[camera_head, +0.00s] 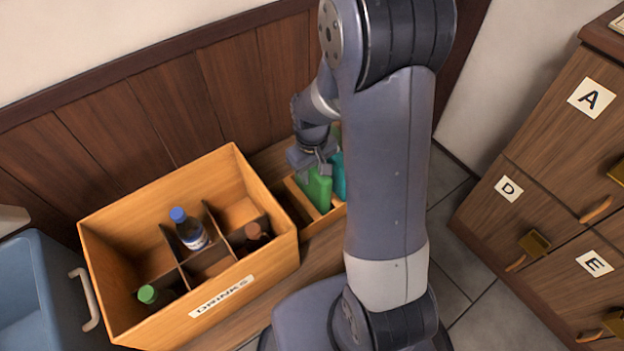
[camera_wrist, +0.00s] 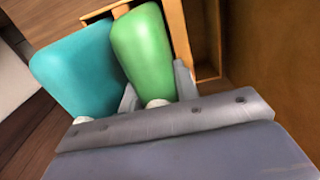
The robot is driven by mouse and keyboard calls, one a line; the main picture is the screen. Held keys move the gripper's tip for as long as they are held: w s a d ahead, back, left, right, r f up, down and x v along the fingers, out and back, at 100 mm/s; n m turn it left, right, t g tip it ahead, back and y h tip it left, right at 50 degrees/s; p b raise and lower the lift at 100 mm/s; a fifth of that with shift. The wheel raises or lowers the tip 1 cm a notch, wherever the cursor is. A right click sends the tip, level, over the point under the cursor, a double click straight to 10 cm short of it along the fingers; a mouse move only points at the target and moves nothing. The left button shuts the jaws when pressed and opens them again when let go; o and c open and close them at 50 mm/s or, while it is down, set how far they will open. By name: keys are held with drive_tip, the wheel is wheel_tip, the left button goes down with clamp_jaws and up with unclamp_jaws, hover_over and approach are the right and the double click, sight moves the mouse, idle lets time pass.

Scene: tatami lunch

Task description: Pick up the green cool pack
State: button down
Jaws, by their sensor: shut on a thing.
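The green cool pack (camera_head: 317,189) is upright in a small wooden box, right of the drinks crate in the head view. In the wrist view the green cool pack (camera_wrist: 143,52) lies between the two fingers of my gripper (camera_wrist: 157,92). My gripper (camera_head: 313,166) is shut on it from above. A teal cool pack (camera_wrist: 77,70) stands just left of it in the wrist view. In the head view this teal pack (camera_head: 339,176) is partly hidden behind my arm.
The small wooden box (camera_head: 320,225) has low walls around the packs. A crate marked DRINKS (camera_head: 262,272) with several bottles stands close to its left. A blue bin (camera_head: 38,300) is at far left. Lettered drawers (camera_head: 545,195) stand at right.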

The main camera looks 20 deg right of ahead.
wheel_tip(320, 180, up, 12)
drive_tip(key=p, duration=0.4)
drive_tip(key=shift+p, duration=0.3)
